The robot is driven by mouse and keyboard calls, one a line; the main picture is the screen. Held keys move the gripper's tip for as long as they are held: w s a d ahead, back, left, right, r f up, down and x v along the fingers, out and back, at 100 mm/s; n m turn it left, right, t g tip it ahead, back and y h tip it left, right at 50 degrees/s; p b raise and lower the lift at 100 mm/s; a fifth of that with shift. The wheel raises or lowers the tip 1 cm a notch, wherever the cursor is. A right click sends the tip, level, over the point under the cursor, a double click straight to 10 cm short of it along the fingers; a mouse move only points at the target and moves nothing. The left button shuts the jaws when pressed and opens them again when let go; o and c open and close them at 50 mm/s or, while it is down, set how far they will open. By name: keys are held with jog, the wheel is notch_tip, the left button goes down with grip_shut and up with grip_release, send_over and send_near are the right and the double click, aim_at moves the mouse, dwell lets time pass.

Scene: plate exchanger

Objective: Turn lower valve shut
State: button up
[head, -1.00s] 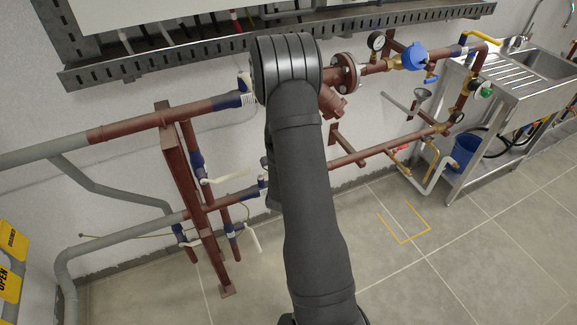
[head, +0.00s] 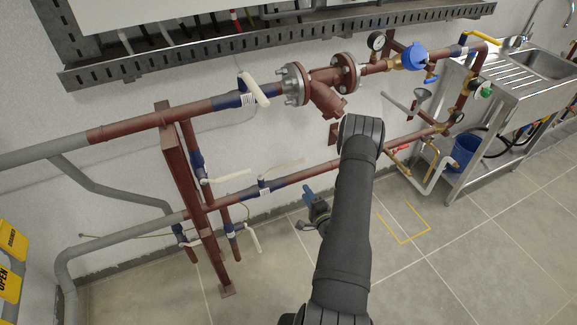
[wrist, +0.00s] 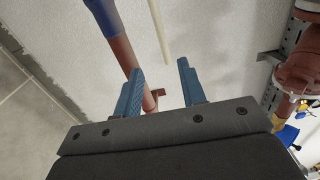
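The lower valve (head: 264,184), a blue body on the lower red-brown pipe, shows in the head view left of my arm. Its long cream handle (head: 284,169) points right, roughly along the pipe. My gripper (head: 308,191) is below and right of the handle in the head view, apart from it, with nothing held. In the wrist view my gripper's two blue fingers (wrist: 160,72) are spread apart. A cream bar (wrist: 160,30), probably this handle, lies beyond the fingertips. A red-brown pipe (wrist: 121,55) with a blue section passes beside the left finger.
An upper pipe carries another blue valve with a cream handle (head: 257,90) and a flanged strainer (head: 326,97). Further valves with cream handles (head: 226,177) sit around the red-brown post (head: 185,180) at left. A steel sink (head: 515,75) stands right. Floor in front is clear.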

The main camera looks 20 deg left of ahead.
aim_at(290, 167)
jog(key=x, duration=1.6)
jog(key=shift+w+a, duration=0.25)
jog(key=shift+a, duration=0.05)
grip_shut()
